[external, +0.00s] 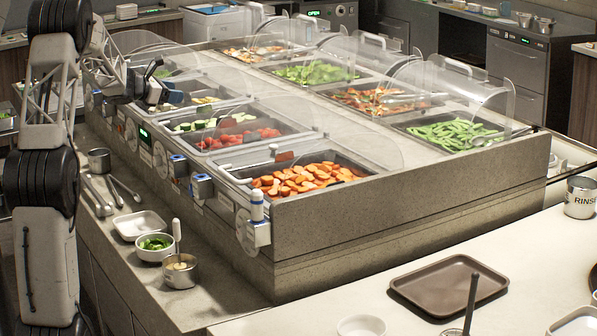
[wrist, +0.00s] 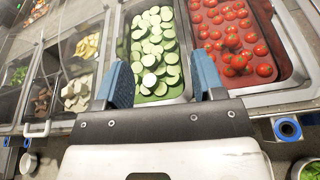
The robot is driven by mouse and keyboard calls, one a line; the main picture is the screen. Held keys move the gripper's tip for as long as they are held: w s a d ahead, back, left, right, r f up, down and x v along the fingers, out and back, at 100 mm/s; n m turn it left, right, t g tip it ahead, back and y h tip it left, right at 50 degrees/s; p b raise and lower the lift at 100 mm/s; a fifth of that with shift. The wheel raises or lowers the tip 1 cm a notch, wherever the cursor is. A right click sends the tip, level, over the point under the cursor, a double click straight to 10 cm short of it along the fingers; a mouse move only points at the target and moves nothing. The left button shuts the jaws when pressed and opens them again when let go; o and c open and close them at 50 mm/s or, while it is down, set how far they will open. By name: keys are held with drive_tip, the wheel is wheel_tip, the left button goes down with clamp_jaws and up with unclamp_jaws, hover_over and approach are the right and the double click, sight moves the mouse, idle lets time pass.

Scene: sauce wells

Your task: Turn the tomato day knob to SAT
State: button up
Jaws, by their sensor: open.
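The tomato well (external: 240,139) sits in the front row of the counter, and its red tomatoes show at the right of the wrist view (wrist: 235,45). Round white dials are on the counter's front face, one of them below the tomato and cucumber wells (external: 160,157). Their lettering is too small to read, so I cannot tell which is the tomato day knob or its setting. My gripper (external: 165,98) is above the front edge, left of the tomato well. In the wrist view its blue fingers (wrist: 164,78) are apart and empty, over the cucumber well (wrist: 155,55).
Clear curved covers (external: 285,118) stand over the wells. Blue-ringed fittings (external: 202,187) stick out from the front face; one shows in the wrist view (wrist: 287,130). A white tray (external: 140,224), a bowl of greens (external: 155,247) and a metal pot (external: 180,271) stand on the lower ledge.

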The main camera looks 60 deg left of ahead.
drive_tip(key=s+a+f+n+y, duration=0.1)
drive_tip(key=s+a+f+n, duration=0.15)
drive_tip(key=a, duration=0.35)
drive_tip(key=t+h, duration=0.3)
approach(154, 161)
drive_tip(key=w, duration=0.1)
drive_tip(key=shift+w+f+n, duration=0.15)
drive_tip(key=shift+w+n, duration=0.1)
drive_tip(key=shift+n, duration=0.1)
drive_tip(key=shift+w, duration=0.15)
drive_tip(key=shift+w+d, duration=0.2)
drive_tip(key=shift+w, duration=3.55)
drive_tip(key=c, duration=0.9)
